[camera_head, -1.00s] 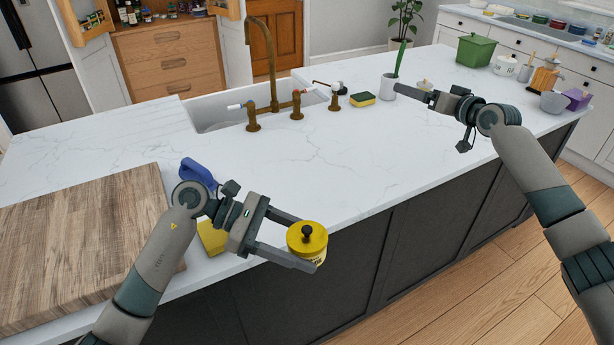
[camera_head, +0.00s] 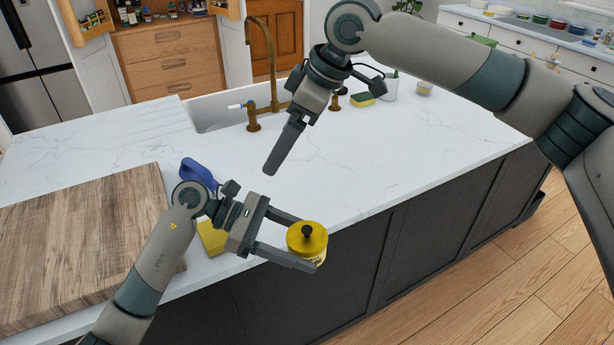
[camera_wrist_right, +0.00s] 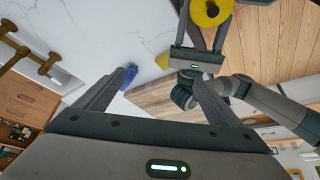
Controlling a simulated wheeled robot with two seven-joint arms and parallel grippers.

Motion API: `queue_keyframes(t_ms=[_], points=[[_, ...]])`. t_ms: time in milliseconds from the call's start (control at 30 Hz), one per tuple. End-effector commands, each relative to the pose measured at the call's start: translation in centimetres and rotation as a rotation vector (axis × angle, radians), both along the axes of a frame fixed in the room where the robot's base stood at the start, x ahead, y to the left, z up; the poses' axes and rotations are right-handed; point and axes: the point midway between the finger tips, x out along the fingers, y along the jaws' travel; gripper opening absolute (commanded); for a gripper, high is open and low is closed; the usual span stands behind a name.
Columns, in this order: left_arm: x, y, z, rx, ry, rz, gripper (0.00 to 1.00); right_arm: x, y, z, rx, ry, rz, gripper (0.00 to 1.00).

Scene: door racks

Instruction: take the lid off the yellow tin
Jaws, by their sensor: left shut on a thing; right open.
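The yellow tin (camera_head: 318,258) is held between the fingers of my left gripper (camera_head: 293,241), which is shut on it just past the counter's front edge. Its yellow lid (camera_head: 306,237) with a dark knob sits on top. The tin looks upright. The lid (camera_wrist_right: 208,12) also shows at the top of the right wrist view, beyond my right gripper. My right gripper (camera_head: 272,168) is over the counter, up and left of the tin, with its fingers pointing down. In the right wrist view its fingers (camera_wrist_right: 150,95) are spread with nothing between them.
A wooden board (camera_head: 80,240) covers the counter's left end. A blue object (camera_head: 198,173) and a yellow block (camera_head: 212,237) are beside my left gripper. The sink (camera_head: 215,110) and brass tap (camera_head: 262,50) are behind. The white counter (camera_head: 400,150) is clear on the right.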

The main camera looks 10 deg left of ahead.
Motion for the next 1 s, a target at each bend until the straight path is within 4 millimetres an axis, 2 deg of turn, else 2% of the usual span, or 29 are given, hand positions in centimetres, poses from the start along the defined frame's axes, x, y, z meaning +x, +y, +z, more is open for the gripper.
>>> queue_keyframes(t_ms=[33,100,300,500,1000], points=[[0.0,0.0,0.0,-0.001,-0.001,0.000,0.19,-1.8,-0.3,-0.2,-0.082,-0.004,0.051,0.88],[0.0,0.0,0.0,-0.001,-0.001,0.000,0.19,-3.9,-1.1,-0.8,-0.188,0.002,0.107,0.88],[0.0,0.0,0.0,-0.001,-0.001,0.000,0.19,-7.4,-3.8,-1.5,-0.406,0.014,0.210,0.88],[0.0,0.0,0.0,-0.001,-0.001,0.000,0.19,-8.4,-4.9,-1.7,-0.481,0.022,0.240,0.88],[0.0,0.0,0.0,-0.001,-0.001,0.000,0.19,-8.4,-4.9,-2.2,-0.480,0.023,0.240,0.88]])
